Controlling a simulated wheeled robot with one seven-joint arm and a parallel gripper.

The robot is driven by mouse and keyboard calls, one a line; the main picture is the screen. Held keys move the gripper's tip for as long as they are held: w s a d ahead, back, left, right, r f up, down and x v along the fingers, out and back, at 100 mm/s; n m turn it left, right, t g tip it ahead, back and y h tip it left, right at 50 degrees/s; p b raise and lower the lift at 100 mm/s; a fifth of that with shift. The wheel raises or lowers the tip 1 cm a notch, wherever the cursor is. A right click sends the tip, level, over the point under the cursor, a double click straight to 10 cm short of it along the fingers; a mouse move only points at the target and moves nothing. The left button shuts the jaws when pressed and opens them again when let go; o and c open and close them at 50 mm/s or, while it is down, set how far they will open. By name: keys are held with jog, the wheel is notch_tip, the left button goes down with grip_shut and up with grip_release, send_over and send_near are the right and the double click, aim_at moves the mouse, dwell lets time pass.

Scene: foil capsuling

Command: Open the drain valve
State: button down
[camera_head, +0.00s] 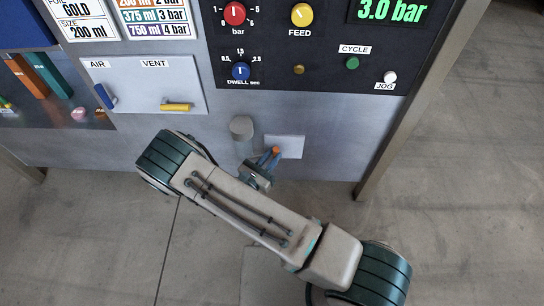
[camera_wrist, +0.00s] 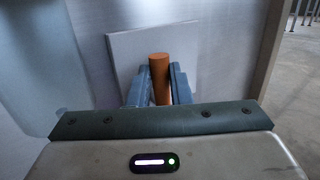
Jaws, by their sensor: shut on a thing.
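The drain valve shows as an orange handle (camera_head: 276,150) in front of a small pale plate (camera_head: 293,147), low on the grey machine front. In the wrist view the orange handle (camera_wrist: 160,72) stands upright between my two blue-grey fingers, with the plate (camera_wrist: 122,50) behind it. My gripper (camera_head: 267,160) is shut on the handle. The fingers and my wrist hide the handle's lower part and the valve body. I cannot read any mark on the plate.
A grey cylinder (camera_head: 242,130) juts from the panel just left of the valve. Further left are a blue AIR lever (camera_head: 105,96) and a yellow VENT lever (camera_head: 176,106). A black control panel (camera_head: 320,70) is above. A metal leg (camera_head: 410,110) stands at right; the floor is clear.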

jog(key=c, duration=1.3)
grip_release()
jog(key=shift+s, duration=0.1)
jog(key=p+v, duration=0.3)
jog(key=v, duration=1.1)
jog(key=w+d+r+m+g+p, duration=0.1)
jog(key=d+r+m+g+p, duration=0.4)
jog(key=r, duration=0.6)
jog(key=w+d+r+m+g+p, duration=0.1)
jog(key=d+r+m+g+p, duration=0.35)
jog(key=r, duration=0.65)
jog(key=w+d+r+m+g+p, duration=0.1)
jog(key=d+r+m+g+p, duration=0.4)
jog(key=r, duration=0.6)
jog(key=s+d+r+m+y+p, duration=0.3)
jog(key=r+m+p, duration=0.2)
jog(key=r, duration=0.6)
jog(key=s+d+r+m+t+y+p, duration=0.1)
jog(key=s+d+r+m+y+p, duration=0.2)
jog(key=r+p, duration=0.4)
jog(key=s+d+r+m+y+p, duration=0.3)
jog(key=r+m+y+p, duration=0.2)
jog(key=r, duration=1.1)
jog(key=shift+s+d+m+t+p, duration=0.2)
jog(key=shift+m+t+p, duration=0.15)
jog(key=shift+m+p, duration=0.4)
